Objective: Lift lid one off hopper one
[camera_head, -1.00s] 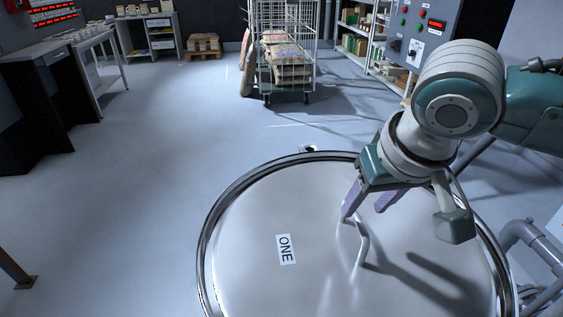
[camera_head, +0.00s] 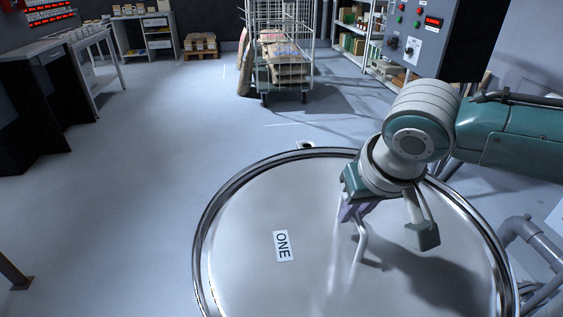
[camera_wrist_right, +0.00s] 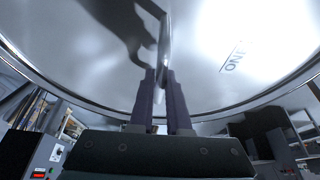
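Lid one is a round, shiny metal disc (camera_head: 250,250) with a label reading ONE, lying on hopper one (camera_head: 201,265). The lid appears seated all round the visible rim. A bent metal handle (camera_head: 361,245) stands on the lid. My right gripper (camera_head: 350,213) is down at the handle, with its purple fingers on either side of the upper bar. In the right wrist view the fingers (camera_wrist_right: 161,78) are close together with the handle (camera_wrist_right: 164,42) between them; they look shut on it. The hopper body is mostly hidden under the lid. My left gripper is not in view.
Grey pipes (camera_head: 527,238) run beside the hopper at right. A control box (camera_head: 425,40) stands behind my right arm. A wire cage trolley (camera_head: 283,50) with sacks is at the back. The floor left of the hopper is clear.

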